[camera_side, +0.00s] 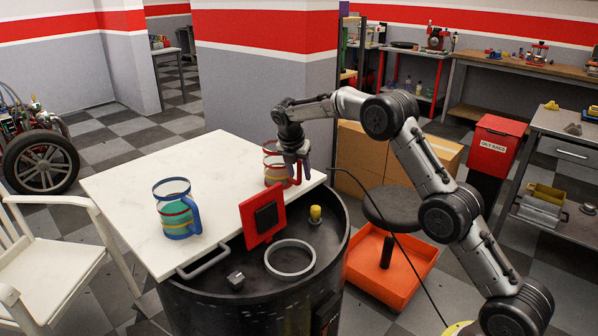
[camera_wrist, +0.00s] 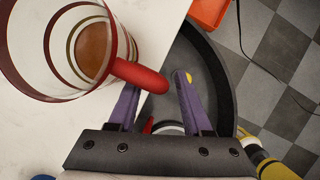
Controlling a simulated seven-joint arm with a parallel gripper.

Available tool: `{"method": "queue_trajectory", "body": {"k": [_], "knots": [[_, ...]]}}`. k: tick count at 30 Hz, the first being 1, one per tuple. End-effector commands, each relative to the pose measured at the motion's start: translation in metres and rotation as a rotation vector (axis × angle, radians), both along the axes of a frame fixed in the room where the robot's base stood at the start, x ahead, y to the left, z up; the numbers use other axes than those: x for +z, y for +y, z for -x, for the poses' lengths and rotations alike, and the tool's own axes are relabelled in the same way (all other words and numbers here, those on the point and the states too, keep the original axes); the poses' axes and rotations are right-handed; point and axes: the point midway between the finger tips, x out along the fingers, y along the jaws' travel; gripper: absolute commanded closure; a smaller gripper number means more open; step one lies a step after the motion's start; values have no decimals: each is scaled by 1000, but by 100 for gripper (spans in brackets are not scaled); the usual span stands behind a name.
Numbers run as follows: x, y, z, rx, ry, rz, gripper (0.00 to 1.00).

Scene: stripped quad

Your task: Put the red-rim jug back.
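The red-rim jug (camera_side: 272,170) stands upright on the white board's far right part, partly hidden behind my gripper (camera_side: 297,175). In the wrist view the clear jug (camera_wrist: 25,70) shows from above at upper left, with coloured bands and an orange-brown inside. Its red handle (camera_wrist: 140,76) points toward my gripper (camera_wrist: 157,85). The two purple fingers are apart, and the handle's end lies between or just beyond their tips. I cannot tell whether they touch it. A blue-rim jug (camera_side: 174,208) with green and orange bands stands on the same board.
The white board (camera_side: 130,195) partly covers a dark drum (camera_side: 225,305). A tilted red plate with a black pad (camera_side: 262,218), a grey ring (camera_side: 290,258) and a yellow knob (camera_side: 315,213) are by the jugs. A black stool (camera_side: 392,208) stands right. The board's middle is clear.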

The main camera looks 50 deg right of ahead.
Motion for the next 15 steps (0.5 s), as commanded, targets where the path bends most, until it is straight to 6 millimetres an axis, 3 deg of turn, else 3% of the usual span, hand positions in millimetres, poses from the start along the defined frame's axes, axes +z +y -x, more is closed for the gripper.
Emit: {"method": "queue_trajectory", "body": {"k": [9,15], "knots": [[3,0,0,-1,-1,0,50],[27,9,2,1,-5,0,50]]}}
